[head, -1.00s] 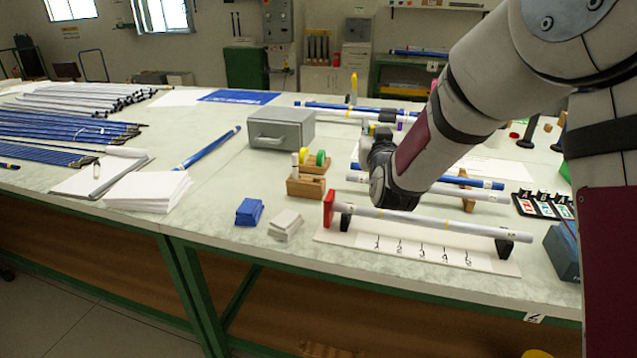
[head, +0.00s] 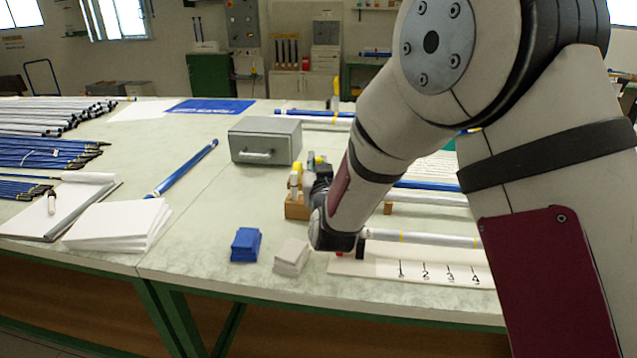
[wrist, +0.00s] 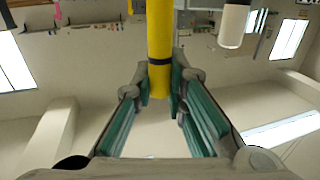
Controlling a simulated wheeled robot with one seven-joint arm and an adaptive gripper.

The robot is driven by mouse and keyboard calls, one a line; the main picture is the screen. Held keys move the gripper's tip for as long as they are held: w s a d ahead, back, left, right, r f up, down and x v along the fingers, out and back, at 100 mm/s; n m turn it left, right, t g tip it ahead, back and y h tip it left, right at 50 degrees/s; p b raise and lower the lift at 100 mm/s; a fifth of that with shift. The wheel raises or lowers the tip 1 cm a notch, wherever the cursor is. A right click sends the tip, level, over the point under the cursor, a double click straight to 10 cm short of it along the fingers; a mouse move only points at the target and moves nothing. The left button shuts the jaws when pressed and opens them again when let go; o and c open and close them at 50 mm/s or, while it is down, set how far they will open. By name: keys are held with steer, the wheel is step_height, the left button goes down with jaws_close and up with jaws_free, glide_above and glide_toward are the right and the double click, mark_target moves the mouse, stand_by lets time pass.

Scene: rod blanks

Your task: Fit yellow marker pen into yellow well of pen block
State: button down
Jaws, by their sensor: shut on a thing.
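My gripper (wrist: 160,88) is shut on the yellow marker pen (wrist: 159,45), with its green-lined fingers on both sides of the pen near a black band. In the head view my gripper (head: 318,172) is a dark shape at the pen block, partly hidden by my own wrist. The wooden pen block (head: 296,208) stands on the table with a pale upright pen (head: 295,184) at its left. Yellow shows beside my gripper, but I cannot tell which part is the held pen. The yellow well is hidden. A pale pen (wrist: 233,25) hangs into the wrist view at right.
A grey drawer box (head: 265,141) stands behind the block. A blue stack (head: 245,244) and a pale stack (head: 291,257) lie in front.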

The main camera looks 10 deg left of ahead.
steer(key=shift+f+b, duration=0.3)
steer(key=shift+f, duration=1.55)
steer(key=shift+f, duration=0.1)
steer(key=c, duration=1.6)
jaws_free()
steer(key=shift+s, duration=0.1)
steer(key=v, duration=1.2)
steer(key=shift+p, duration=0.3)
